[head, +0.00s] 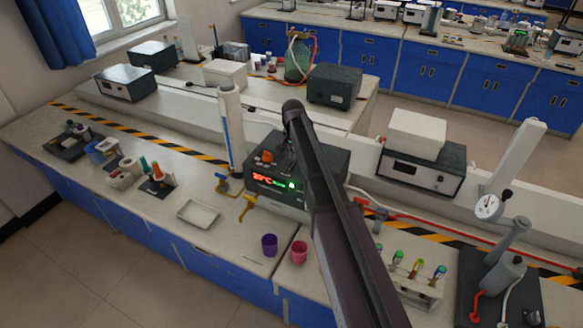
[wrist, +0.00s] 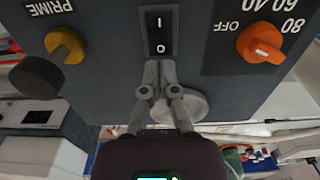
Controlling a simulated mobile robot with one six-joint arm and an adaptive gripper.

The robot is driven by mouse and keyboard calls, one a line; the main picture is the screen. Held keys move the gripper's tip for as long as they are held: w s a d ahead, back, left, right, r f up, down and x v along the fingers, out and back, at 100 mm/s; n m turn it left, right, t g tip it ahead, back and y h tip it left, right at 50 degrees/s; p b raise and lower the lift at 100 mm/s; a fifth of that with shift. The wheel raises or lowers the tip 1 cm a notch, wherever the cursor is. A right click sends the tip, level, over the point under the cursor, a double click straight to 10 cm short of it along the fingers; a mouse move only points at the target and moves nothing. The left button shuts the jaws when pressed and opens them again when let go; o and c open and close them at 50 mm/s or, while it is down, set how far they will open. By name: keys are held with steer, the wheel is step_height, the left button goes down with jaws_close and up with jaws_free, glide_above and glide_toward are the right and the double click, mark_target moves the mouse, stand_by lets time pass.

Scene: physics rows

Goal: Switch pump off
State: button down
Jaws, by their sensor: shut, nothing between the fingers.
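In the wrist view, a black rocker switch (wrist: 160,33) with white I and O marks sits on a dark grey panel (wrist: 112,18). The O end is nearer my gripper (wrist: 159,64). My gripper is shut and empty, its fingertips at or just short of the switch's O end; contact cannot be told. Which way the rocker is tilted is unclear. In the head view, the dark pump box (head: 325,158) has a lit red and green display (head: 274,181).
A grey disc (wrist: 182,108) lies close to the fingers. Purple (head: 269,245) and pink cups (head: 299,252) stand before the box.

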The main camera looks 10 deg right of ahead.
mark_target(293, 165)
steer(key=shift+f+b, duration=1.4)
steer(key=shift+b, duration=0.05)
stand_by(1.5)
steer(key=shift+r, duration=0.1)
steer(key=shift+r+p, duration=3.45)
steer(key=shift+p, duration=0.1)
steer(key=shift+s+f, duration=0.2)
steer(key=shift+s, duration=0.1)
steer(key=s+f+n+b, duration=0.2)
steer(key=s+f+b, duration=0.1)
steer(key=s, duration=0.6)
steer(key=s+f+n+b, duration=0.2)
steer(key=s+f+b, duration=0.2)
steer(key=s, duration=0.6)
steer(key=s+f+n+b, duration=0.3)
steer(key=s+b, duration=0.1)
steer(key=s, duration=0.5)
steer(key=shift+s+d+f, duration=0.15)
steer(key=shift+s+f, duration=0.05)
steer(key=shift+f, duration=0.15)
